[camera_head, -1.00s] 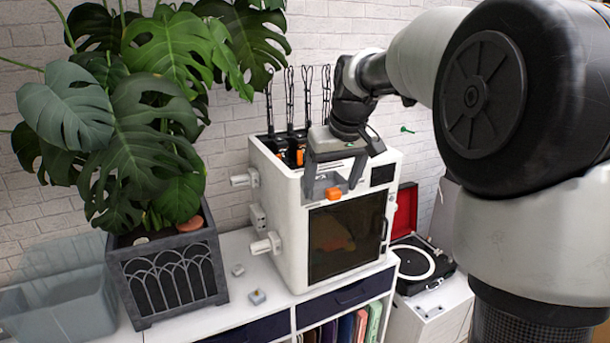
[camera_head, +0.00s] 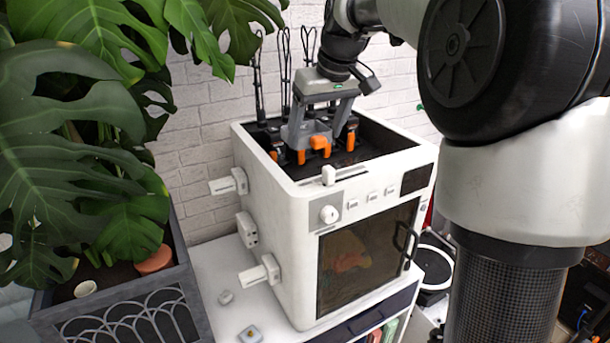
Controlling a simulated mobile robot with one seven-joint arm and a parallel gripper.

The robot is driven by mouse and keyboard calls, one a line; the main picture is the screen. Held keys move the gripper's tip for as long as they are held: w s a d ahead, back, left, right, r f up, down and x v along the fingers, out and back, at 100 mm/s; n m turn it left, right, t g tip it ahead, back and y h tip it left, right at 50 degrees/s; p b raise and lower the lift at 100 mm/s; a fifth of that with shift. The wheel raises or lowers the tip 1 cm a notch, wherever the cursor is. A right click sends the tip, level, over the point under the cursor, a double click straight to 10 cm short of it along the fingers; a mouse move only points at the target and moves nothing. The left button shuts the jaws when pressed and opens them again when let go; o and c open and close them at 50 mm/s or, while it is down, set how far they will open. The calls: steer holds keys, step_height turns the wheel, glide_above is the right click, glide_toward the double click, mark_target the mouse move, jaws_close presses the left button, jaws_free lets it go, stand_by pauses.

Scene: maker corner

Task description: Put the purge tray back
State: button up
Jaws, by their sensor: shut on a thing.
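The purge tray (camera_head: 312,128) is a small grey box with an orange tab on its front. My gripper (camera_head: 320,132) points down and is shut on the purge tray, with one finger at each side. The tray is over the open top of the white printer (camera_head: 290,200), towards its back, among black parts with orange pieces. I cannot tell whether the tray touches anything there. The far side of the tray is hidden.
Black cable loops (camera_head: 283,70) rise behind the printer top. White spool holders (camera_head: 228,184) stick out from its left side. A large potted monstera (camera_head: 75,150) stands close on the left. Small parts (camera_head: 250,333) lie on the white shelf. A record player (camera_head: 432,268) is at the right.

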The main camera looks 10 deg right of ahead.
step_height(320, 180, down, 6)
steer(key=shift+s+r, duration=0.15)
steer(key=shift+r, duration=0.05)
steer(key=shift+f, duration=2.2)
steer(key=shift+f, duration=0.2)
steer(key=o, duration=0.8)
steer(key=shift+c, duration=0.2)
steer(key=shift+r, duration=0.5)
steer(key=v, duration=1.1)
steer(key=shift+s+r, duration=0.1)
steer(key=shift+r, duration=0.1)
